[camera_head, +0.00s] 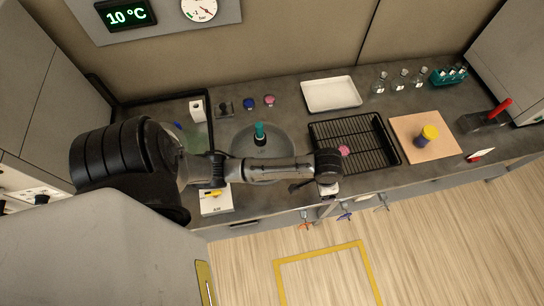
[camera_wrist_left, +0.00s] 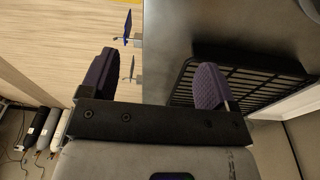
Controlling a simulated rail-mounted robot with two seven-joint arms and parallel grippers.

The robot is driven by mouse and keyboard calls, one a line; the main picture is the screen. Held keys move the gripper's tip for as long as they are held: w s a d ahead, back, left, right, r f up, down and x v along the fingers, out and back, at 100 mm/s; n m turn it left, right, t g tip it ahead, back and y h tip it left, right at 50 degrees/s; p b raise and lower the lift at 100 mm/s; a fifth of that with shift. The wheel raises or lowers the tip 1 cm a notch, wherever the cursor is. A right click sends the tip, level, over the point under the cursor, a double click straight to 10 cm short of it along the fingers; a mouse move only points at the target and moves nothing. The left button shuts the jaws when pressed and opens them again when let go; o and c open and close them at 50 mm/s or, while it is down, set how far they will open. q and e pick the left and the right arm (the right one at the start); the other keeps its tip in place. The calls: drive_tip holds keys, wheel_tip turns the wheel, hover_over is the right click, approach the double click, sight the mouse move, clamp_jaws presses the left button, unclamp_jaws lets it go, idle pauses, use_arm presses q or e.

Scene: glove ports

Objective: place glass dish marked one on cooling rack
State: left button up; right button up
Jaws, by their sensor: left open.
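The black wire cooling rack (camera_head: 372,132) lies on the grey counter, right of the sink. A small pink item (camera_head: 344,150) shows at its left part, beside my left wrist; I cannot tell whether it rests on the rack. My left arm reaches across the sink, with its wrist at the rack's front left corner. In the left wrist view my left gripper (camera_wrist_left: 157,70) is open, with nothing visible between its purple fingers. The rack (camera_wrist_left: 265,90) shows there behind and beyond the right finger. I cannot make out a glass dish marked one. My right gripper is not in view.
A white tray (camera_head: 331,94) lies behind the rack. A wooden board (camera_head: 408,150) with a yellow-and-blue jar (camera_head: 426,136) is to its right. Several flasks (camera_head: 400,80) stand at the back right. Valve handles (camera_head: 345,215) stick out below the counter's front edge.

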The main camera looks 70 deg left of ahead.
use_arm(q)
drive_tip(key=s+d+r+t, duration=0.1)
drive_tip(key=s+r, duration=0.1)
drive_tip(key=s, duration=0.7)
drive_tip(key=s+d+r+t, duration=0.1)
drive_tip(key=s+d+r, duration=0.1)
drive_tip(key=s, duration=0.7)
drive_tip(key=shift+s, duration=0.3)
